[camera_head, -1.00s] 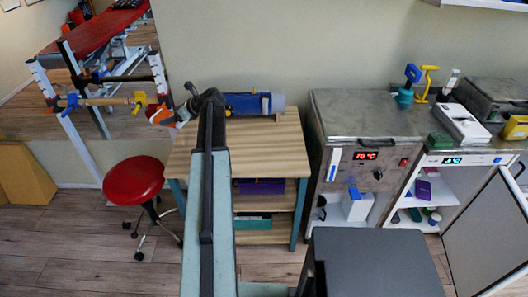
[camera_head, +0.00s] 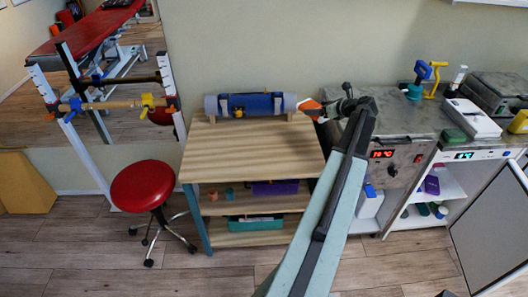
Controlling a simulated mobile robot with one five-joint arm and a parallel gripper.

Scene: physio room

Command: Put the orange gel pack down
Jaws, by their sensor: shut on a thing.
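My gripper (camera_head: 329,109) is at the end of my raised arm, between the wooden shelf unit and the metal cabinet in the picture. It points left and is shut on the orange gel pack (camera_head: 308,104). The pack shows as a small orange and pale shape at the jaws, near the right end of a blue roll. My gripper partly hides it, and I cannot tell its depth relative to the unit's top. I see nothing under the pack that clearly supports it.
The wooden unit's top (camera_head: 245,153) is clear in front of the blue roll (camera_head: 258,104). A red stool (camera_head: 140,186) stands left of it. The metal cabinet (camera_head: 405,120) is to the right, with a white box (camera_head: 472,118) nearby. An open door (camera_head: 490,222) stands far right.

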